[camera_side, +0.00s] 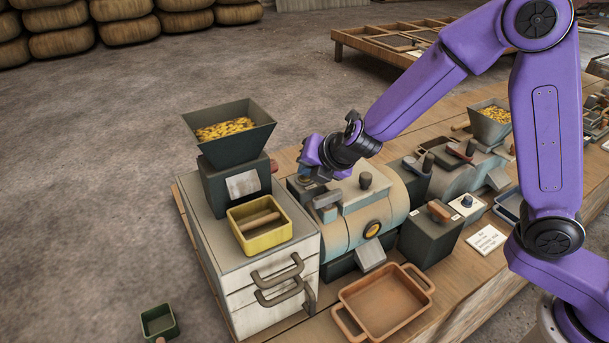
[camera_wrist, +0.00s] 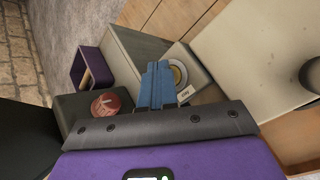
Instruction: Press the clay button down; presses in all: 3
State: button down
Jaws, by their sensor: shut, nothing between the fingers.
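A round reddish, clay-coloured button (camera_wrist: 106,104) with pale marks sits on a dark block in the wrist view, left of my fingers. I take it as the clay button; I cannot make it out surely in the side view. My gripper (camera_wrist: 157,70) has its blue fingers together and empty. In the side view my gripper (camera_side: 305,178) points down over the left end of the cream machine (camera_side: 345,222). In the wrist view a pale round part with a label (camera_wrist: 179,76) is just right of the fingertips, partly hidden by them. Whether they touch anything I cannot tell.
The dark hopper (camera_side: 230,135) with yellow pieces and a yellow tray (camera_side: 260,222) stand on the white drawer cabinet (camera_side: 255,284) to the left. A dark box with a lever (camera_side: 430,235) stands to the right. An orange tray (camera_side: 385,303) lies in front.

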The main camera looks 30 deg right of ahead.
aim_at(308, 179)
jog(key=shift+r, duration=0.8)
jog(key=shift+r, duration=0.1)
jog(key=shift+r, duration=2.45)
dwell(0.7)
jog(key=shift+r, duration=1.9)
jog(key=shift+f, duration=0.1)
jog(key=shift+f, duration=4.3)
